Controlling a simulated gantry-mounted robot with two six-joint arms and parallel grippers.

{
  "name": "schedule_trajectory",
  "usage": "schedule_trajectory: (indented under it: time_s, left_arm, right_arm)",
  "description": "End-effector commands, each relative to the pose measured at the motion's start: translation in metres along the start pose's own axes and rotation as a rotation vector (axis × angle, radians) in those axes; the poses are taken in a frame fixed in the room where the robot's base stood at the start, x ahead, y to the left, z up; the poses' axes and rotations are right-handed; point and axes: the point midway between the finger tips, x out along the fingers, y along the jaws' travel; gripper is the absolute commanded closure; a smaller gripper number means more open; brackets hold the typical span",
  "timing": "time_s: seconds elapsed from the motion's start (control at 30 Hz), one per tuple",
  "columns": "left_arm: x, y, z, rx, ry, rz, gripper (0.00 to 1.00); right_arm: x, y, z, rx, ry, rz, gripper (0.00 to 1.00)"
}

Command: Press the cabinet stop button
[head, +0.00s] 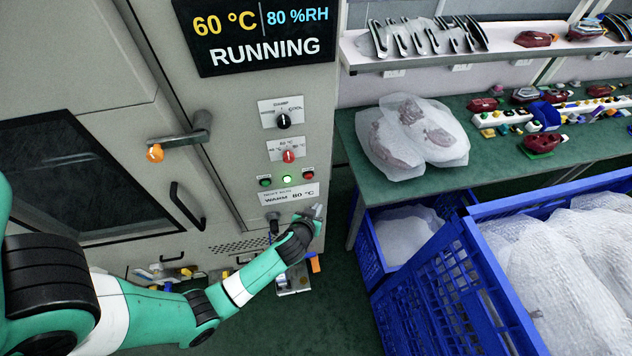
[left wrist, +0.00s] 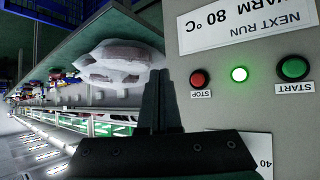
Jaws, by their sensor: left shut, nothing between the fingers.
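The cabinet (head: 235,150) stands at the left with its display reading RUNNING. Its red stop button (head: 308,175) is the rightmost on a small row on the panel. In the left wrist view the stop button (left wrist: 200,78) shows upside down with its STOP label, just right of the fingertips. My left gripper (head: 315,212) is shut and empty, in front of the panel below and slightly right of the stop button. Its dark fingers (left wrist: 162,85) show side by side in the left wrist view, apart from the button in the picture. My right gripper is out of view.
A lit green lamp (head: 286,179) and a green start button (head: 265,182) sit left of the stop button. Two knobs are above. A green table (head: 350,140) with bagged parts and blue crates (head: 460,270) stand to the right.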

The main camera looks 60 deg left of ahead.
Motion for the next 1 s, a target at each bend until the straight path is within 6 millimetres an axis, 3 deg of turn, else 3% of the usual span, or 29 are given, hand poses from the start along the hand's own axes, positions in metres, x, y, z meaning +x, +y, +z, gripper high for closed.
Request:
schedule_trajectory:
  time_s: [0.1,0.57,1.0]
  left_arm:
    - [0.004,-0.006,0.007,-0.004,-0.004,-0.010,1.00]
    - [0.009,-0.010,0.000,-0.008,-0.002,-0.011,1.00]
    - [0.051,-0.041,-0.029,-0.008,-0.001,-0.012,1.00]
  right_arm:
    - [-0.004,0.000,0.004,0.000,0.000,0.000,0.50]
    - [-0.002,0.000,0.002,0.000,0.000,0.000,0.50]
    - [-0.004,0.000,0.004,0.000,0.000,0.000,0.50]
